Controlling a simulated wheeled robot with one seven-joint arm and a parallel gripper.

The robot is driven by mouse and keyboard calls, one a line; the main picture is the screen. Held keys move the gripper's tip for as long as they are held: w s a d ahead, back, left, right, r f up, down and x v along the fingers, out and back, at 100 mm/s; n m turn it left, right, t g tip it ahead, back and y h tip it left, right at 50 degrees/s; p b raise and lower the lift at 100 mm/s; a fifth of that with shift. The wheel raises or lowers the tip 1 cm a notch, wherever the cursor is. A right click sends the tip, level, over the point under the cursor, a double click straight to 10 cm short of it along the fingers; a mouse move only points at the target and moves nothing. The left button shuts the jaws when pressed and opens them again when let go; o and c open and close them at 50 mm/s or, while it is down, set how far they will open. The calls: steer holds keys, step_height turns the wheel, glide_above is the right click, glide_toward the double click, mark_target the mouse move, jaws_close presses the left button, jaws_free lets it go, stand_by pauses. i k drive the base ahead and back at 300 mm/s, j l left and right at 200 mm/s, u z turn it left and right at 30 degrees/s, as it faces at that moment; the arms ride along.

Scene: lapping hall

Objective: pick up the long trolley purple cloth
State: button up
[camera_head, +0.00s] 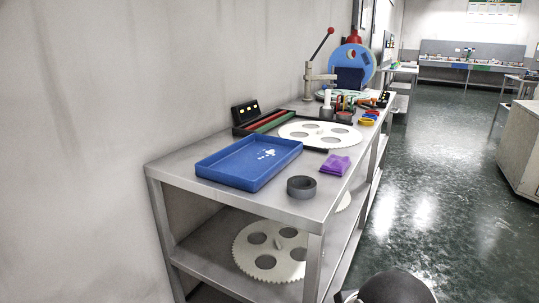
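A purple cloth (335,165) lies folded on the top shelf of a long grey metal trolley (180,172). It sits near the trolley's right edge, behind a dark grey ring and to the right of a blue tray. Nothing covers it. A dark rounded part at the bottom edge of the picture, right of the trolley, appears to be part of my arm. My gripper's fingers do not show.
The blue tray (226,172) and dark ring (301,187) stand at the trolley's near end. A white toothed disc (318,142) lies behind the cloth, with another (254,258) on the lower shelf. A wall borders the left; green floor (440,170) is open at right.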

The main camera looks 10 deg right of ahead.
mark_target(336, 165)
steer(key=i+l+z, duration=0.1)
steer(key=l, duration=0.25)
steer(key=i+l+z, duration=0.15)
steer(key=l, duration=0.25)
steer(key=i+l+z, duration=0.2)
steer(key=i+l, duration=0.15)
steer(key=l, duration=0.3)
